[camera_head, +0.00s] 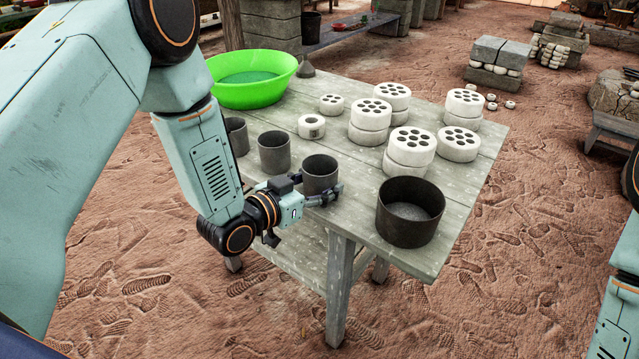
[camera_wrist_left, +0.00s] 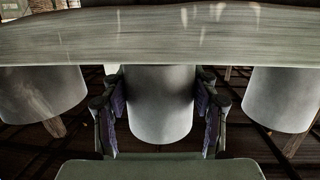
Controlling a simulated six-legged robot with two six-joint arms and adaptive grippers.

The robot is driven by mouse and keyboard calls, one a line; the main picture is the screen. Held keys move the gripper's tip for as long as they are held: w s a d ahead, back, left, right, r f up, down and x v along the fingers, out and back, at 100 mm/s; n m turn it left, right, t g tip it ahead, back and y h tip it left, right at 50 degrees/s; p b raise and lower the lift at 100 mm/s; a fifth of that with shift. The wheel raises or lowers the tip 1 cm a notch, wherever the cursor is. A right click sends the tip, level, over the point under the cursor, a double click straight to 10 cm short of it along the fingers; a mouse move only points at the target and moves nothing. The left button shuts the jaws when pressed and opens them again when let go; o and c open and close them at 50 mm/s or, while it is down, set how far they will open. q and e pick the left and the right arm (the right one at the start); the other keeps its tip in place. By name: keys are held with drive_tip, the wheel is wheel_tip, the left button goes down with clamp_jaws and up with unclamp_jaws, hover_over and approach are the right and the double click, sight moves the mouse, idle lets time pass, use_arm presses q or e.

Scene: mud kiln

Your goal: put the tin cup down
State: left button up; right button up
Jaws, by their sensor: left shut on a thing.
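The tin cup (camera_head: 320,171) is a dark grey, straight-sided cup, upright near the front edge of the wooden table (camera_head: 347,222). My left gripper (camera_head: 320,193) is shut on it, with its fingers around the cup's sides. In the left wrist view the cup (camera_wrist_left: 160,105) is between the two fingers, and the tabletop (camera_wrist_left: 160,38) lies across the top of the picture. The cup's base is close to the tabletop; I cannot tell for sure whether it touches. My right gripper is not in view.
Similar dark cups (camera_head: 274,152) stand left of the held cup. A wide dark pot (camera_head: 410,212) stands to its right. White perforated discs (camera_head: 408,146), some stacked, and a green basin (camera_head: 250,92) fill much of the table's back. Some bare wood lies behind the held cup.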

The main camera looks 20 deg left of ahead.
use_arm(q)
drive_tip(key=shift+s+f, duration=0.1)
drive_tip(key=o, duration=0.8)
drive_tip(key=shift+f, duration=0.1)
drive_tip(key=shift+c, duration=0.2)
drive_tip(key=o, duration=0.3)
drive_tip(key=shift+o, duration=0.9)
drive_tip(key=shift+r, duration=0.25)
drive_tip(key=p+v, duration=0.4)
drive_tip(key=v, duration=0.7)
drive_tip(key=shift+s+a, duration=0.2)
drive_tip(key=shift+s, duration=0.15)
